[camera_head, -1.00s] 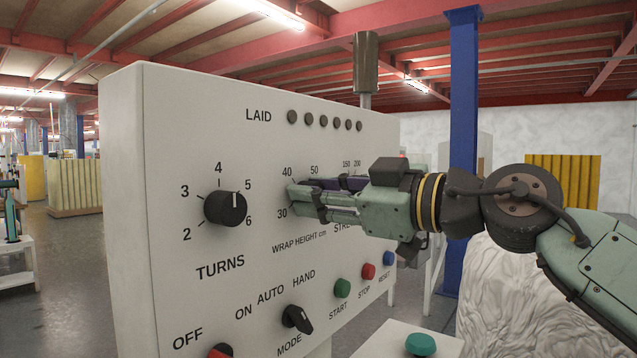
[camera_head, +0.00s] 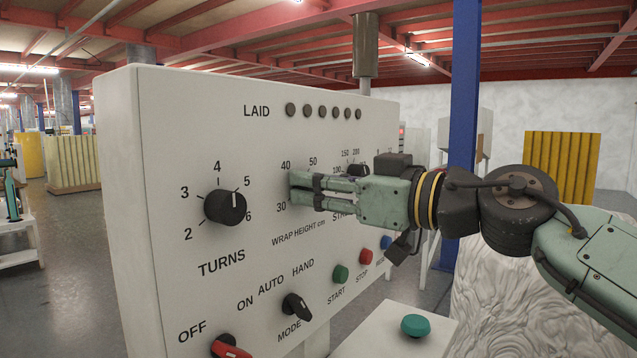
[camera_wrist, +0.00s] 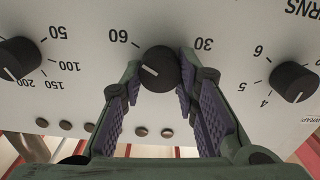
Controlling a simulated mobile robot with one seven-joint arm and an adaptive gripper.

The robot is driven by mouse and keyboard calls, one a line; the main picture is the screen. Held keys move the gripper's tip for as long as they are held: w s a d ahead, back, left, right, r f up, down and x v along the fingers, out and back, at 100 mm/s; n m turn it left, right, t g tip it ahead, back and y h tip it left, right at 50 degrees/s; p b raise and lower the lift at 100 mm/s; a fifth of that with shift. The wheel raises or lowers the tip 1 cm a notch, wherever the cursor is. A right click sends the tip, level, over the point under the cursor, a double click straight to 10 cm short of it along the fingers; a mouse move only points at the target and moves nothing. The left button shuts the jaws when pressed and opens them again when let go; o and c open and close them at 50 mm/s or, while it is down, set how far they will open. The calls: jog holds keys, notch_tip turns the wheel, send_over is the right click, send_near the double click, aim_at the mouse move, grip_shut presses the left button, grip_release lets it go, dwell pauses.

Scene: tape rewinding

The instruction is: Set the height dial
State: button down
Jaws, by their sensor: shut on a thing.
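The height dial (camera_wrist: 160,68) is a round black knob with a white pointer line, with 60 and 30 printed on either side. In the wrist view, which shows the panel upside down, my gripper (camera_wrist: 161,74) has one purple-padded finger on each side of it. In the head view my gripper (camera_head: 293,189) reaches in from the right to the panel (camera_head: 180,120), between the 30 and 40 marks, above the WRAP HEIGHT cm label. Its fingers hide the dial there.
The TURNS dial (camera_head: 225,206) is left of my gripper. The stretch dial (camera_wrist: 18,58) is on the other side. Below are the MODE switch (camera_head: 297,306), a red switch (camera_head: 230,347) and green (camera_head: 341,273) and red (camera_head: 366,256) buttons. Lamps (camera_head: 307,110) line the top.

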jog(key=c, duration=1.2)
grip_release()
jog(key=shift+c, duration=0.2)
jog(key=v, duration=1.2)
